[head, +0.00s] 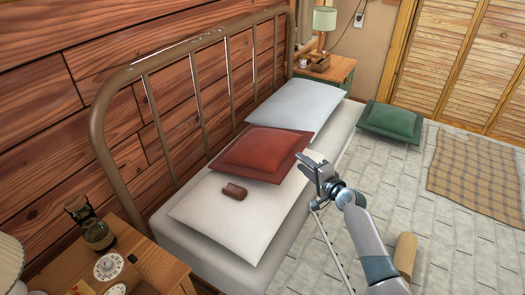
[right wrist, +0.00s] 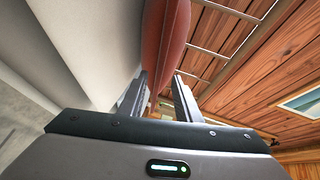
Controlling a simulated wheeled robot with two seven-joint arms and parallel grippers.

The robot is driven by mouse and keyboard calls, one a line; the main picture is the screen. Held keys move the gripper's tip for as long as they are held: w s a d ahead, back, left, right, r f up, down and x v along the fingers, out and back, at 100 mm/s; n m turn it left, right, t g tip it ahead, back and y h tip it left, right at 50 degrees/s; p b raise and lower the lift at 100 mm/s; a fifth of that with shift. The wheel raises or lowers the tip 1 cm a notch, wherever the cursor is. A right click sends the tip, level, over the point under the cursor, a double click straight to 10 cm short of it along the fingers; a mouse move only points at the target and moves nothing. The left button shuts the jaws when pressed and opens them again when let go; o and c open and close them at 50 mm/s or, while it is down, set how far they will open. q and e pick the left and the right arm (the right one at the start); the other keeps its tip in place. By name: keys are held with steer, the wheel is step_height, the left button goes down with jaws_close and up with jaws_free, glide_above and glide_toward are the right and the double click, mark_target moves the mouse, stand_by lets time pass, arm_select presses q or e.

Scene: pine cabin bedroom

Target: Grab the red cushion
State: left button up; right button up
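The red cushion (head: 262,153) lies flat on the bed, partly on the front white pillow (head: 240,215) and near the back white pillow (head: 297,104). My right gripper (head: 315,170) is at the cushion's right corner, its fingers pointing toward it. In the right wrist view the fingers are apart and the cushion's red edge (right wrist: 165,45) reaches between them. A gap shows beside the edge, so the gripper looks open around it rather than clamped. My left gripper is not in view.
A small dark red object (head: 234,191) lies on the front pillow. A metal headboard (head: 160,60) runs behind. A nightstand (head: 150,262) with a rotary phone (head: 110,268) stands front left.

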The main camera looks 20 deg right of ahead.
steer(key=x, duration=0.4)
steer(key=shift+w+d+f, duration=0.15)
steer(key=shift+w, duration=0.25)
jaws_close()
